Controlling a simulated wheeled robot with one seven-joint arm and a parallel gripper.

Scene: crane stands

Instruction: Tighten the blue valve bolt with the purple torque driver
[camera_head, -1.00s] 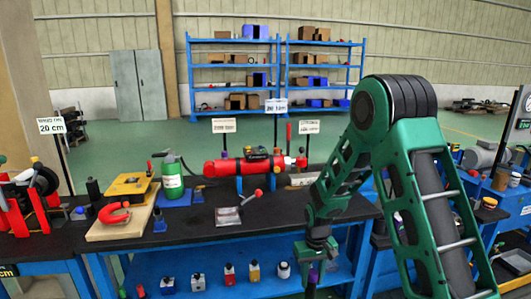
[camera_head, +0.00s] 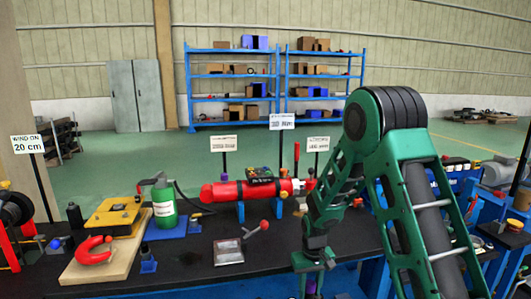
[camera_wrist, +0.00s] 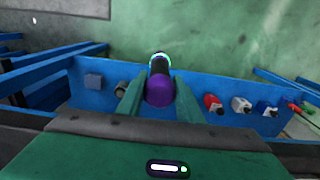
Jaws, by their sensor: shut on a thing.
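My gripper (camera_head: 313,266) is low in the head view, in front of the workbench's front edge. In the wrist view its two green fingers (camera_wrist: 160,98) are shut on the purple torque driver (camera_wrist: 160,90). The driver has a purple grip and a dark shaft with a glowing ring at its far end, pointing away from the wrist. A little of its purple grip shows below my gripper in the head view (camera_head: 311,286). I cannot make out the blue valve bolt for certain in either view.
The black workbench (camera_head: 330,239) carries a red cylinder (camera_head: 224,191), a green bottle (camera_head: 165,210), a yellow box (camera_head: 113,216), a red clamp (camera_head: 94,250) and a metal plate (camera_head: 229,251). Signs stand behind.

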